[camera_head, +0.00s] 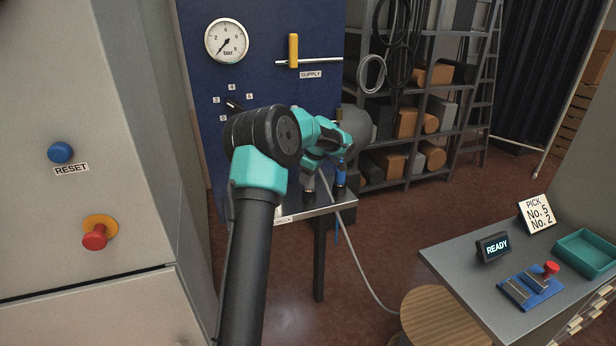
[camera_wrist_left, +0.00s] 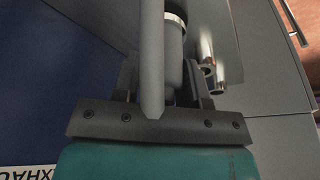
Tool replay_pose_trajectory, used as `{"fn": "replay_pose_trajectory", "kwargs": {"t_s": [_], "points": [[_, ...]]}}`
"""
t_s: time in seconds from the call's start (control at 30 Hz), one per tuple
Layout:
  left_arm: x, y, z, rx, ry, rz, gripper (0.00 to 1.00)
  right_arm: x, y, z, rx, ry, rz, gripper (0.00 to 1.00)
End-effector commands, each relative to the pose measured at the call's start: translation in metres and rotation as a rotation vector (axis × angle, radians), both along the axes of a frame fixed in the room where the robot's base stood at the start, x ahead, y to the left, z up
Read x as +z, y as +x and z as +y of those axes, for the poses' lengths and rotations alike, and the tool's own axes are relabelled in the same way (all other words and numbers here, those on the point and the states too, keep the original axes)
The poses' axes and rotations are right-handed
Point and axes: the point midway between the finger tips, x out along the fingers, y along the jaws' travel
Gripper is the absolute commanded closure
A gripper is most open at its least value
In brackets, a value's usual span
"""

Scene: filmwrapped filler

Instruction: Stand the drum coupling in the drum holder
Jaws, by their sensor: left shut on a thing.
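My left arm reaches forward to a small metal table by the blue panel. The left gripper (camera_head: 335,160) is small and partly hidden by its own wrist in the head view. In the left wrist view its jaws (camera_wrist_left: 160,85) are shut on a grey cylinder with a pale ring at its end, apparently the drum coupling (camera_wrist_left: 174,65). A thick grey hose or rod (camera_wrist_left: 151,55) passes in front of it. Shiny metal tubes (camera_wrist_left: 210,65) stand beside the right finger. I cannot tell which fitting is the drum holder. My right gripper is not in view.
The small metal table (camera_head: 310,209) carries a blue fitting (camera_head: 340,176) near the gripper. A pale hose (camera_head: 362,272) hangs to the floor and curves right. A wooden stool (camera_head: 440,318) and a bench (camera_head: 480,285) stand at right. A grey cabinet (camera_head: 70,220) stands at left.

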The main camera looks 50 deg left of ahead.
Motion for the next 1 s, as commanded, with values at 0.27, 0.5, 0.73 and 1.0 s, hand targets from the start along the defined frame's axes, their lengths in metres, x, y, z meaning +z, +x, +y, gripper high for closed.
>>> {"fn": "replay_pose_trajectory", "kwargs": {"t_s": [0.27, 0.5, 0.73, 1.0], "points": [[-0.0008, 0.0, 0.0, 0.0, 0.0, 0.0, 0.88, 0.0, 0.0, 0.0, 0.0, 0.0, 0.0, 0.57], [-0.0027, 0.0, 0.0, 0.0, 0.0, 0.0, 0.88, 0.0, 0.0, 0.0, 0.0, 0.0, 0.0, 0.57], [-0.0045, 0.0, 0.0, 0.0, 0.0, 0.0, 0.88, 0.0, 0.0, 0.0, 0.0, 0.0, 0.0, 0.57], [-0.0061, 0.0, 0.0, 0.0, 0.0, 0.0, 0.88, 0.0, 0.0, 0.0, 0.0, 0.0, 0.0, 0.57]]}}
